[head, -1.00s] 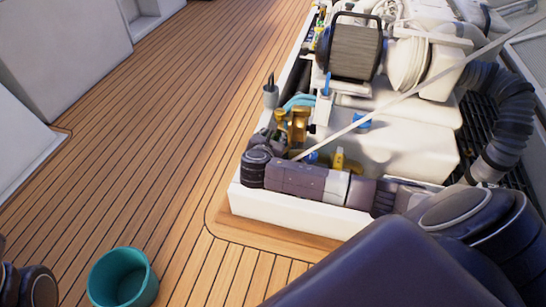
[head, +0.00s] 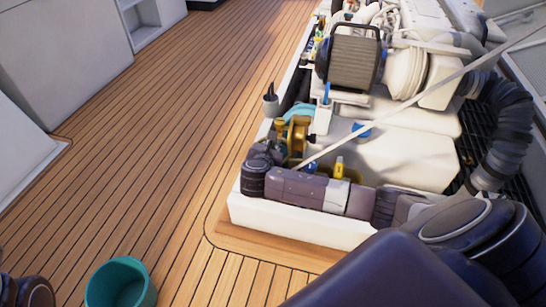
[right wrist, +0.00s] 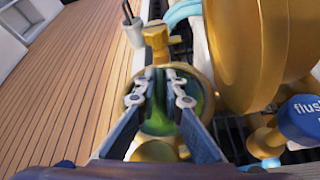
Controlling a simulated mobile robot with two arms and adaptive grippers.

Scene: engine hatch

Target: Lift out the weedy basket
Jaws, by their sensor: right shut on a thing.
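In the right wrist view, the weedy basket (right wrist: 158,122) shows as green inside the round brass mouth of a strainer. My right gripper (right wrist: 161,76) reaches over this mouth. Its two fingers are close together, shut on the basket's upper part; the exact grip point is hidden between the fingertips. The basket still appears within the brass rim. In the head view, my right arm comes in from the right across the hatch's near edge, and its gripper is mostly hidden behind the wrist. My left gripper is outside the view.
A large brass housing (right wrist: 248,50) stands close to the right of the fingers, with a blue labelled cap (right wrist: 300,118) beyond. A brass knob (right wrist: 156,36) is just ahead. A teal bucket (head: 121,284) stands on the open wooden deck (head: 150,170). A pale pole (head: 420,95) slants over the hatch.

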